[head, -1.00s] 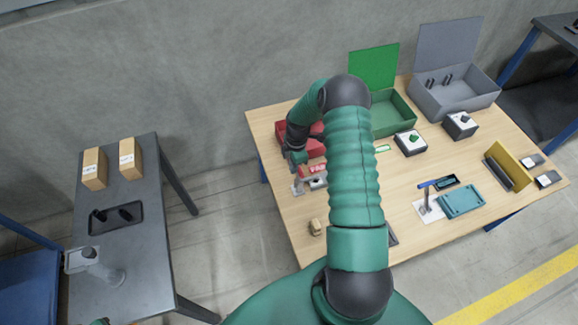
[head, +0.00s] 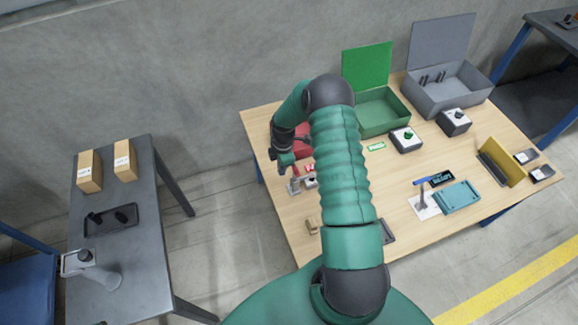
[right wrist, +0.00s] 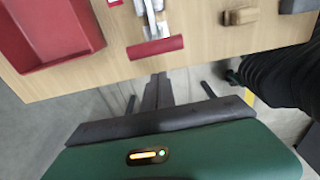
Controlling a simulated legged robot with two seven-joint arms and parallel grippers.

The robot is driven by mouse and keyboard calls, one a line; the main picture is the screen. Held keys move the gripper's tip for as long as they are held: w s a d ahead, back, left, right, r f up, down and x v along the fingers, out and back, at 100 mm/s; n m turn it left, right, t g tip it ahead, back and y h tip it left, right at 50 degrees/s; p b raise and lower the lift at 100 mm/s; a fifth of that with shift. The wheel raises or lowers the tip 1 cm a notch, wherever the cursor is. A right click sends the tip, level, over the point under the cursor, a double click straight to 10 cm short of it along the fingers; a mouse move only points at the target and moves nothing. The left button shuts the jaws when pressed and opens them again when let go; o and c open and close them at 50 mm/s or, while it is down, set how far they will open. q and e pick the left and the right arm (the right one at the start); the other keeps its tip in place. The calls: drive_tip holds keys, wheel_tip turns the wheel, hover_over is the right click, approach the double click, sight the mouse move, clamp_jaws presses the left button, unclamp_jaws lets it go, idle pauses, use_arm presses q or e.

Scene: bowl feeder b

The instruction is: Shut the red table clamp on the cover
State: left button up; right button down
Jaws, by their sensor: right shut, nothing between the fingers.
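The red table clamp shows in the right wrist view as a red handle (right wrist: 155,47) on a metal lever and base, near the table's edge. In the head view its metal base (head: 293,187) stands at the table's left side, partly hidden by my right arm. My right gripper (head: 284,168) is just beside the clamp handle. In the right wrist view its dark fingers (right wrist: 157,78) are together and empty, pointing at the red handle with a seeming small gap; contact is unclear. I cannot make out the cover under the clamp. My left gripper is out of view.
A red bin (right wrist: 45,30) stands beside the clamp, and a small wooden block (right wrist: 240,16) lies on its other side. Green (head: 382,112) and grey (head: 447,90) lidded boxes stand open at the back. A blue-handled clamp (head: 428,200) stands by a teal tray (head: 460,196).

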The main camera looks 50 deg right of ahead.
wheel_tip(320, 180, up, 10)
drive_tip(key=shift+d+f, duration=0.15)
drive_tip(key=shift+f, duration=0.05)
drive_tip(key=shift+s, duration=0.1)
